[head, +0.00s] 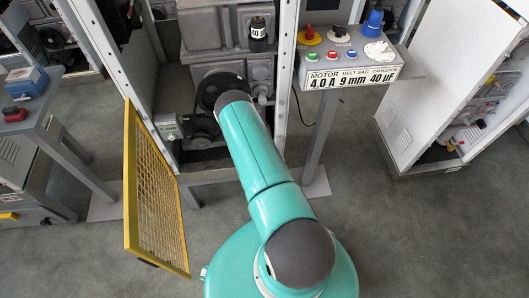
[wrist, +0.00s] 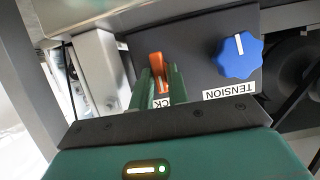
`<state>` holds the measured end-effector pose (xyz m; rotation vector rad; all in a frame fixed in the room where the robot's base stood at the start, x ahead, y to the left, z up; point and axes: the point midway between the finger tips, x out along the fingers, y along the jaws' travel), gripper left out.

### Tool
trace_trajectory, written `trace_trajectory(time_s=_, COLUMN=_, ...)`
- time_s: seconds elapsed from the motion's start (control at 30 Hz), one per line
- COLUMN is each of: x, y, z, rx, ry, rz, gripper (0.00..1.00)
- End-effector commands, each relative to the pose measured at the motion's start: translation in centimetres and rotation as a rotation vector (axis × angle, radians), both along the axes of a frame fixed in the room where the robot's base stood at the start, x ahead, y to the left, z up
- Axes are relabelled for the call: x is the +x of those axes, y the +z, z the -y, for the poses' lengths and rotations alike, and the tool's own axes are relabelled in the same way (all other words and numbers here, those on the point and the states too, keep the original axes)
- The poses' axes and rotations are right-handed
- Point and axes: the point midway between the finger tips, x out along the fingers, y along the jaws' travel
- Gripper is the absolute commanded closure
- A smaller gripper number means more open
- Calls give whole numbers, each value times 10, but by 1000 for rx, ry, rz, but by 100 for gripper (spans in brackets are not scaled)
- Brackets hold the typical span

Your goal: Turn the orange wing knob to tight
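The orange wing knob (wrist: 157,66) sits on a dark panel in the wrist view, with its wing pointing roughly up and down in the picture. My gripper (wrist: 165,80) has its two green fingers close together on either side of the wing, and the orange part fills the narrow gap between their tips. A white label below the knob is partly hidden by the fingers; only "CK" shows. In the head view my teal arm covers the knob and gripper, so neither shows there.
A blue lobed knob (wrist: 238,55) with a white pointer line sits right of the wing knob, above a "TENSION" label (wrist: 229,92). In the head view, a yellow mesh door (head: 155,190) stands open left of my arm. A control box (head: 350,55) is at the right.

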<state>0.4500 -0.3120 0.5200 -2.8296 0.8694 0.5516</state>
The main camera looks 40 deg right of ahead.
Motion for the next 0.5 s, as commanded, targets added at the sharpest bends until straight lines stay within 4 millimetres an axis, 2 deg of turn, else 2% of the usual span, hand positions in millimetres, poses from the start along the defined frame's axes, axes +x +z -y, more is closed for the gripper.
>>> trace_trajectory(time_s=0.03, x=1, y=1, z=0, rx=0, ry=1, rz=1, gripper=73)
trace_trajectory(time_s=0.1, x=1, y=0, z=0, rx=-1, ry=0, rz=1, gripper=65)
trace_trajectory(time_s=0.37, x=-1, y=0, z=0, rx=-1, ry=-1, rz=-2, gripper=65)
trace_trajectory(time_s=0.5, x=-8, y=3, z=-5, rx=1, ry=0, rz=-3, gripper=65)
